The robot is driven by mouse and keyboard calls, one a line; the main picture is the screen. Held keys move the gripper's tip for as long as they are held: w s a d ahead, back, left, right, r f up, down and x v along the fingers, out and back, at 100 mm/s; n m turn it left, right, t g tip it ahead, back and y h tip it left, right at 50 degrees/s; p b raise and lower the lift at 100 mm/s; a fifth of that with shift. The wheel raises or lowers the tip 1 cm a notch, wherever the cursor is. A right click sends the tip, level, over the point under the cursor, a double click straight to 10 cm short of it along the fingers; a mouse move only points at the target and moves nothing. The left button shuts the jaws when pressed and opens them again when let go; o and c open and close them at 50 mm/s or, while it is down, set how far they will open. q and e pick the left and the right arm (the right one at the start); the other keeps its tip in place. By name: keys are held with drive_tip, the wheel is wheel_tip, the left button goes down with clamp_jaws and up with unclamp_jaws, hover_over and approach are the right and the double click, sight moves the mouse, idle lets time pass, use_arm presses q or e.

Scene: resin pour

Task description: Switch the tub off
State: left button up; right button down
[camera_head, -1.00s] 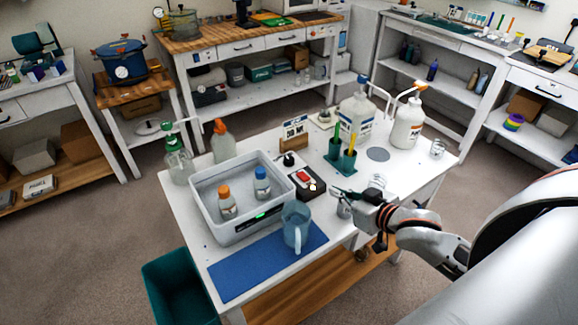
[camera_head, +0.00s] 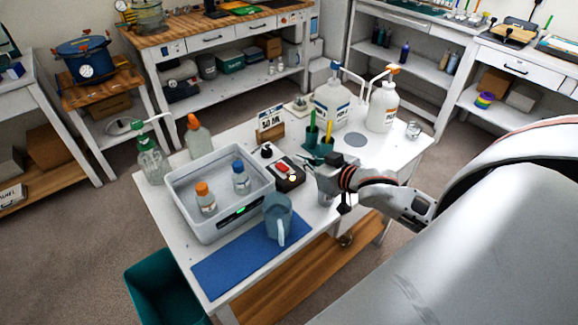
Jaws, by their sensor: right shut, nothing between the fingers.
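The grey tub (camera_head: 184,215) stands on the white table, with a lit green display on its front wall. Two bottles stand in it, one with an orange cap (camera_head: 206,198) and one with a blue cap (camera_head: 240,177). A black switch box (camera_head: 292,184) with a red switch (camera_head: 284,168) lies just right of the tub. My right gripper (camera_head: 305,163) is shut and empty, with its tips close to the right side of the switch box. I cannot tell whether they touch it. My left gripper is out of view.
A green holder (camera_head: 318,148) with sticks and pump bottles (camera_head: 332,100) stand behind my gripper.

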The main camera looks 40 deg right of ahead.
hover_over(289, 175)
wheel_tip(289, 175, down, 2)
drive_tip(key=shift+f, duration=0.1)
drive_tip(key=shift+w+f, duration=0.2)
drive_tip(key=shift+f, duration=1)
drive_tip(key=shift+s+f, duration=0.15)
drive_tip(key=shift+f, duration=0.8)
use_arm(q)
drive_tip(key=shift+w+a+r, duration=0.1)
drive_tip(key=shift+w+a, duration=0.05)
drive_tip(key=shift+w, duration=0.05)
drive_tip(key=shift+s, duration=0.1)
